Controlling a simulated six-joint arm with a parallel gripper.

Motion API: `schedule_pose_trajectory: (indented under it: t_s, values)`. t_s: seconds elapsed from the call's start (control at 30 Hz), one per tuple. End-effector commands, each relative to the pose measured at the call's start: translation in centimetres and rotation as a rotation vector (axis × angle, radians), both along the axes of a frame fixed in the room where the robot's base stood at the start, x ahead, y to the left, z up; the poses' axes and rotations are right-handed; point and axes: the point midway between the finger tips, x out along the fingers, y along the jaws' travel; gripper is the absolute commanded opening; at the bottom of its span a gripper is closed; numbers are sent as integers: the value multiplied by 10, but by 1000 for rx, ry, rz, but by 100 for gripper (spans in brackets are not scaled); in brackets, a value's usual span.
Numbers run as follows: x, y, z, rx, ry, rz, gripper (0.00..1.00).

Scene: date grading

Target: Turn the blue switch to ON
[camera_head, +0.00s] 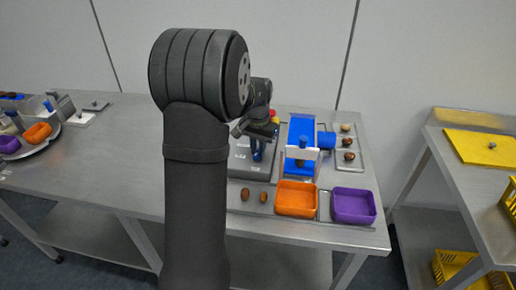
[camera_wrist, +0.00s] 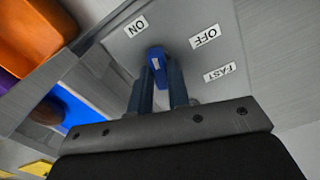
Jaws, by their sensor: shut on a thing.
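The blue switch (camera_wrist: 157,66) is a narrow blue knob with a pale mark, on a grey plate (camera_wrist: 120,48). It stands between the two fingers of my gripper (camera_wrist: 158,92), which is shut on it. In the wrist view the ON label (camera_wrist: 137,26) is above left of the knob, the OFF label (camera_wrist: 206,37) above right and the FAST label (camera_wrist: 219,72) to the right. The knob's upper end points up and slightly left, between ON and OFF. In the head view my gripper (camera_head: 258,148) is over the grey switch box (camera_head: 241,165), and its arm hides part of the box.
Right of the box stand a blue machine (camera_head: 301,128), an orange tray (camera_head: 296,213) and a purple tray (camera_head: 354,220). Two dates (camera_head: 254,197) lie in front of the box. More dates (camera_head: 348,142) lie in a grey tray at the right. The table's left middle is clear.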

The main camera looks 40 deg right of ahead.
Motion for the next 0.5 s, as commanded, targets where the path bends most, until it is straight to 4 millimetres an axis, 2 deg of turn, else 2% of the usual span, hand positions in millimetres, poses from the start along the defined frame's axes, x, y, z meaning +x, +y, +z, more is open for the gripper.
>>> schedule_pose_trajectory:
  t_s: [0.2, 0.5]
  values:
    - [0, 0, 1, 0, -1, 154, 0]
    - [0, 0, 1, -1, 0, 278, 0]
